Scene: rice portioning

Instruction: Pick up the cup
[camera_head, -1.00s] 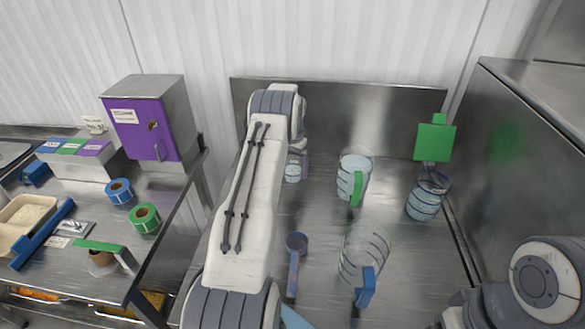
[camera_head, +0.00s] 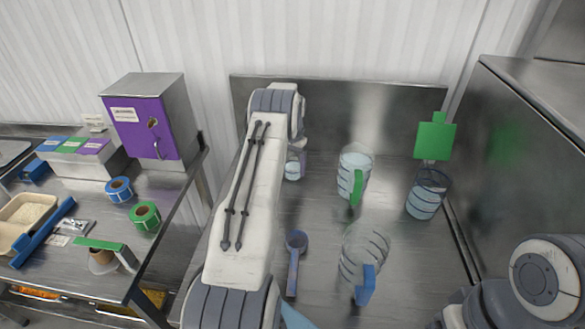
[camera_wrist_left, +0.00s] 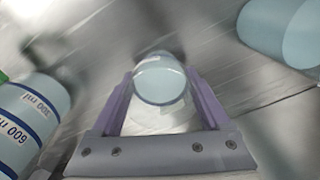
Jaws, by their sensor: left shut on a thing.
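A small clear cup with pale blue sides (camera_head: 293,170) is at the back of the steel table, just right of my left forearm. My left gripper (camera_head: 301,160) is at this cup, partly hidden by my own arm in the head view. In the left wrist view the cup (camera_wrist_left: 158,88) sits between the two purple fingers of my left gripper (camera_wrist_left: 160,76), which is shut on it. I cannot tell whether the cup touches the table. My right arm shows at the lower right, but its gripper is out of view.
A green-handled jug (camera_head: 353,172) stands right of the cup, and a blue-handled jug (camera_head: 360,250) stands nearer. Another clear container (camera_head: 427,195) is below a green paddle-shaped thing (camera_head: 434,140). A steel wall (camera_head: 530,170) bounds the right side.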

